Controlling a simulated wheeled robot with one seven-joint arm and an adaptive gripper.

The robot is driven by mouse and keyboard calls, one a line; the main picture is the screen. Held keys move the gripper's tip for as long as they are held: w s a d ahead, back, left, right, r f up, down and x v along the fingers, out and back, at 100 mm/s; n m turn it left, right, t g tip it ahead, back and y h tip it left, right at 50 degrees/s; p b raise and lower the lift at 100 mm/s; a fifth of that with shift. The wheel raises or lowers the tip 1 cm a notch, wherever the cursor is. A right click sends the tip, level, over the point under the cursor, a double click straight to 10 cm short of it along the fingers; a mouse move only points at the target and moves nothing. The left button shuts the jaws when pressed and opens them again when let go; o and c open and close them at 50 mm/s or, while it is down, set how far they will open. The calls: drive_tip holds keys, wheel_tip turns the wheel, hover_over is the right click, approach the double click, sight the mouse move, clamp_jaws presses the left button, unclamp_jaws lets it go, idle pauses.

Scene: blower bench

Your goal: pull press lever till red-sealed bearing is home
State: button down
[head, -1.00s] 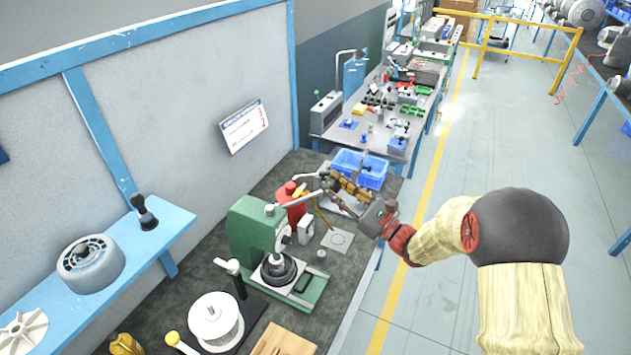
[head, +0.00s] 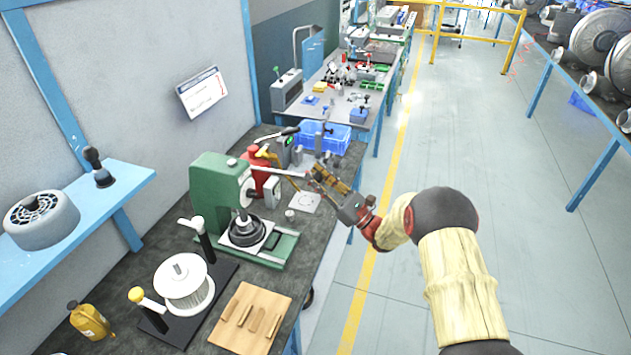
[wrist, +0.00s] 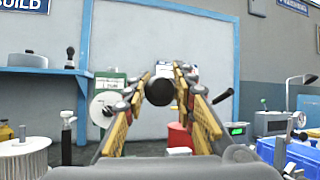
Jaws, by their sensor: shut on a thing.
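The green press (head: 222,188) stands on the dark bench. Its pale lever (head: 278,172) reaches right from the press head to my gripper (head: 316,178). In the wrist view my gripper (wrist: 160,84) has its yellow-and-black fingers closed around the lever's round black knob (wrist: 158,93). The press ram (head: 242,216) points down over a dark round stack (head: 246,231) on the press base. I cannot make out a red seal on it, or how deep the bearing sits.
A red device (head: 262,180) stands just behind the press. A blue bin (head: 338,142) is farther back. A white finned rotor (head: 184,284) on a black stand and a wooden board (head: 250,318) lie in front. The aisle at right is clear.

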drive_tip(key=shift+d+f, duration=0.15)
drive_tip(key=shift+f, duration=0.35)
drive_tip(key=c, duration=1.9)
unclamp_jaws()
drive_tip(key=shift+o, duration=0.8)
drive_tip(key=shift+d+r, duration=0.1)
drive_tip(key=shift+d, duration=0.1)
drive_tip(key=o, duration=0.3)
drive_tip(key=shift+a, duration=0.15)
drive_tip(key=v, duration=1.2)
drive_tip(key=shift+a, duration=0.1)
